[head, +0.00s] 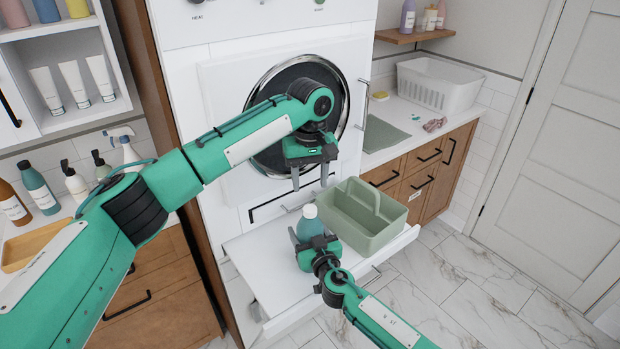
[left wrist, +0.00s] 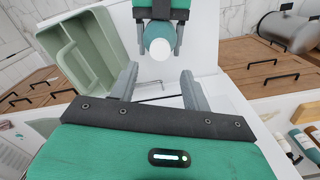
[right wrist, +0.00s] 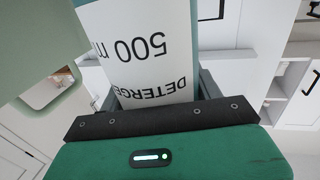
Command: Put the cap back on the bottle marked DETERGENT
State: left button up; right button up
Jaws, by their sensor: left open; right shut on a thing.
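The teal bottle (head: 309,226) stands upright over the white pull-out shelf (head: 262,268). Its label in the right wrist view (right wrist: 150,50) reads "DETERGE" and "500 m", the rest cut off. A white cap (head: 309,211) sits on the bottle's top; it also shows in the left wrist view (left wrist: 160,49). I cannot tell how tightly it sits. My right gripper (head: 312,246) is shut on the bottle's body from the front. My left gripper (head: 310,182) is open and empty, pointing down above the cap and apart from it.
A green caddy (head: 370,228) with a handle stands on the shelf, close to the bottle's right. The white machine with a round door (head: 225,100) rises behind. The shelf's left part is bare. A counter (head: 400,125) with a white basket (head: 440,85) is at back right.

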aim_at(310, 208)
pick_arm(q)
jog(key=shift+f, duration=4)
jog(key=shift+c, duration=0.2)
jog(key=c, duration=1)
